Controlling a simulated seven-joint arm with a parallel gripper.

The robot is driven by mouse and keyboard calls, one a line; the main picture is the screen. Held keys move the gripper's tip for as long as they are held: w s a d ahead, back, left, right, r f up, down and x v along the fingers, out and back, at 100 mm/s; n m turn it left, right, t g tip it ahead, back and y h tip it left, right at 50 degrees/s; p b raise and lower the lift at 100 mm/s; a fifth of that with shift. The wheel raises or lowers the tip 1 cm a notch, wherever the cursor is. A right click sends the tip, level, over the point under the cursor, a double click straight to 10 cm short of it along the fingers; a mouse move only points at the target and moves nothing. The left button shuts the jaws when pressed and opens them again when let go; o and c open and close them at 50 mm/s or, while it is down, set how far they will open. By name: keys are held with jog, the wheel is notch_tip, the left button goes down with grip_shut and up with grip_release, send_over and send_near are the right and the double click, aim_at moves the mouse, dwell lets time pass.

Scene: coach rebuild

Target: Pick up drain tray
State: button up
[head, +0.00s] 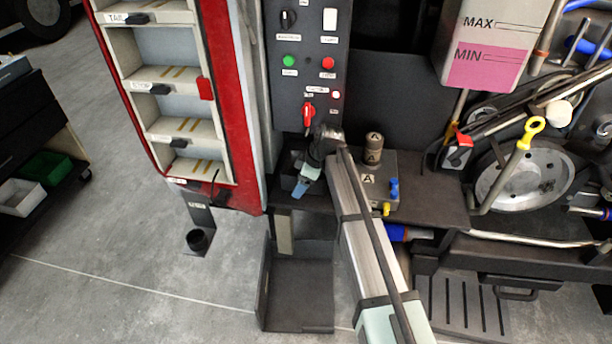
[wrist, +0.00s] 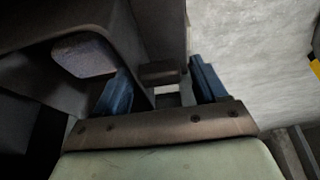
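A dark, flat piece with a bar handle (head: 515,293) sits low under the engine at the right in the head view. It may be the drain tray, but I cannot tell for certain. My gripper (head: 300,186) is far to its left, at the dark shelf below the switch panel, beside a small dark open box (head: 287,182). In the wrist view my gripper (wrist: 160,88) has its two blue fingers well apart. A dark wall edge shows between them, and a grey rounded block (wrist: 84,55) lies beyond the left finger. Nothing is clearly held.
A grey block marked A (head: 371,181) stands on the shelf right of my gripper. The switch panel (head: 308,75) rises behind. A dark open-fronted bin (head: 300,290) stands below. A slotted floor grate (head: 465,308) lies at lower right.

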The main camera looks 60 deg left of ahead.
jog(key=c, duration=1.1)
jog(key=shift+s+d+r, duration=0.3)
jog(key=shift+r, duration=0.1)
notch_tip(320, 180, up, 6)
jog(key=shift+r, duration=0.2)
jog(key=s+d, duration=0.6)
jog(key=s, duration=0.1)
jog(key=s+d, duration=0.7)
jog(key=shift+f, duration=0.1)
